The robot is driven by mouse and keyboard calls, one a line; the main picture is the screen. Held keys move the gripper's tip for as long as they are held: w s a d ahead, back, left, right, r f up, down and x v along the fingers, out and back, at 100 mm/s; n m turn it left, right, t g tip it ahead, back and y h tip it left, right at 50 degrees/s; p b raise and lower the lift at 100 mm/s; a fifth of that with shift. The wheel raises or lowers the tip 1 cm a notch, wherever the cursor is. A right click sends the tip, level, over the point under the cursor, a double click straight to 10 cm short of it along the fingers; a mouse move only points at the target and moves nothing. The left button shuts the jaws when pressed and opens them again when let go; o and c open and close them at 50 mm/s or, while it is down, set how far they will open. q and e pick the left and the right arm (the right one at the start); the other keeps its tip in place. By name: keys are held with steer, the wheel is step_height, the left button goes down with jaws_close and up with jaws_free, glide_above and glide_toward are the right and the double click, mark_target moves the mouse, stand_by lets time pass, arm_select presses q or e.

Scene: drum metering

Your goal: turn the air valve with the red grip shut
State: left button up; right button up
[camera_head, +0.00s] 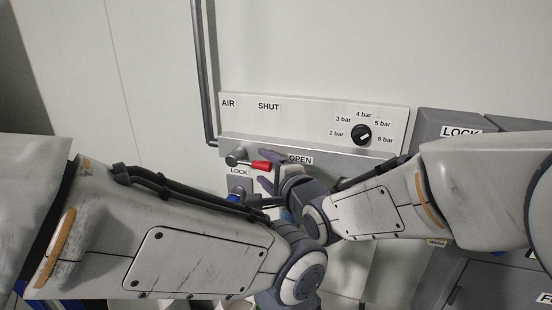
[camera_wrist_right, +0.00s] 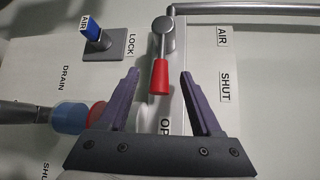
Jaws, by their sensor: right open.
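The air valve's lever with the red grip (camera_head: 262,166) points right from its grey pivot (camera_head: 236,157), towards the OPEN label and away from the SHUT label above. My right gripper (camera_head: 266,171) is at the grip, with its purple fingers above and below it. In the right wrist view the red grip (camera_wrist_right: 160,78) lies between the tips of my right gripper (camera_wrist_right: 160,74), with a visible gap on each side. These jaws are open and hold nothing. My left arm comes in from the left, but its gripper does not show.
A pressure knob (camera_head: 362,134) sits to the right on the panel (camera_head: 310,113). A pipe (camera_head: 203,75) runs down at left. Grey boxes (camera_head: 465,126) stand at right.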

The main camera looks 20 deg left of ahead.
steer(key=shift+x, duration=1)
jaws_close()
stand_by(0.8)
